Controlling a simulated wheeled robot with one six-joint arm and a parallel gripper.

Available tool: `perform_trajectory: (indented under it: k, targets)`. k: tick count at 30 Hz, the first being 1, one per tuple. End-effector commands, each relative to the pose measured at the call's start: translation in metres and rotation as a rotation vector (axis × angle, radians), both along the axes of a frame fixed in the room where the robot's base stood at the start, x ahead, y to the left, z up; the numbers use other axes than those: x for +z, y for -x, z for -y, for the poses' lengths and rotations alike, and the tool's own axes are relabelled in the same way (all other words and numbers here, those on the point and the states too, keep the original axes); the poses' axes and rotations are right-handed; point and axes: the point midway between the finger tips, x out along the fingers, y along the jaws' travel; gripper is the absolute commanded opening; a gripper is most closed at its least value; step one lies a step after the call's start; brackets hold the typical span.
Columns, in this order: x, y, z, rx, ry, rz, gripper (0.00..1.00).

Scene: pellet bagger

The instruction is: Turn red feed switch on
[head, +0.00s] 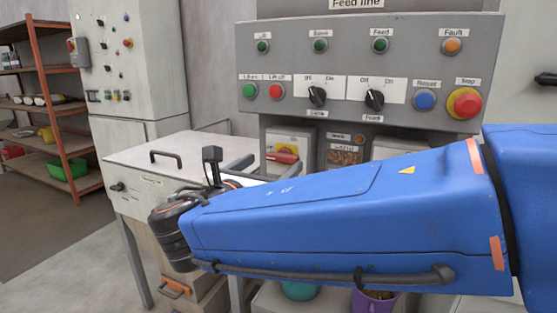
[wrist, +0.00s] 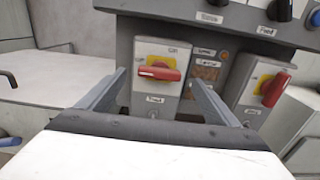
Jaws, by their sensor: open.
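In the wrist view a red switch handle (wrist: 160,70) lies roughly level on a yellow plate on a grey box, above a label reading "Feed" (wrist: 155,99). The same red handle shows in the head view (head: 285,157), partly behind my gripper. My gripper (wrist: 160,78) is open and empty. Its two grey fingers point at this box, one to each side of the handle in the picture. Whether they touch anything I cannot tell. My gripper also shows in the head view (head: 262,168), left of the panel's lower middle.
A second red switch (wrist: 274,89) stands to the right, its handle slanting steeply. Above is the button panel (head: 330,65) with black knobs and a red stop button (head: 466,103). A pale cabinet with a handle (head: 166,158) stands left. My blue arm covers the lower right.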

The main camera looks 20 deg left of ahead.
Motion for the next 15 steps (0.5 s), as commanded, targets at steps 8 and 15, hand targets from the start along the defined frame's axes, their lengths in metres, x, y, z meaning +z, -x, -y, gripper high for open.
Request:
perform_trajectory:
  k: [8,15]
  targets:
    - [0.0,-0.037,0.003,-0.002,0.0,0.0,0.84]
    - [0.0,-0.048,0.004,0.0,0.0,0.0,0.84]
